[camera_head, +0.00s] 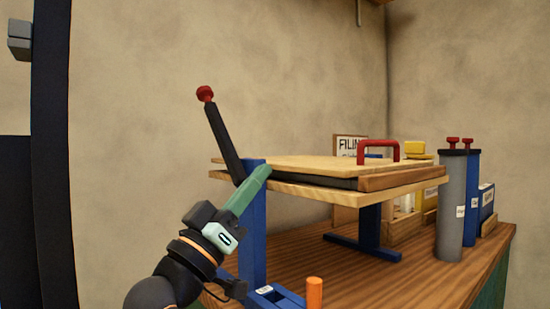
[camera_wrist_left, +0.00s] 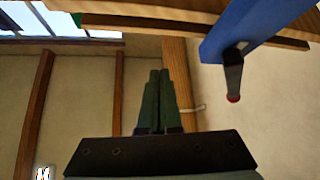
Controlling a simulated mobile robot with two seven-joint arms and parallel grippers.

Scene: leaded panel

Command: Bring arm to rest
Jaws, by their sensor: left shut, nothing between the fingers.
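My left gripper (camera_head: 264,172) has green fingers pressed together with nothing between them. In the head view it reaches up from the lower left, its tips overlapping the blue post of a wooden stand. In the left wrist view the closed fingertips (camera_wrist_left: 160,75) point up, below the underside of wooden boards (camera_wrist_left: 150,22); whether they touch anything I cannot tell. A black lever (camera_head: 224,143) with a red knob (camera_head: 205,93) leans up and left beside the blue post (camera_head: 252,225). It also shows in the left wrist view (camera_wrist_left: 233,75). My right gripper is not in view.
The stand's upper board (camera_head: 290,163) carries a red handle (camera_head: 378,149). An orange peg (camera_head: 314,292) stands near the front. The wall left of the lever is clear.

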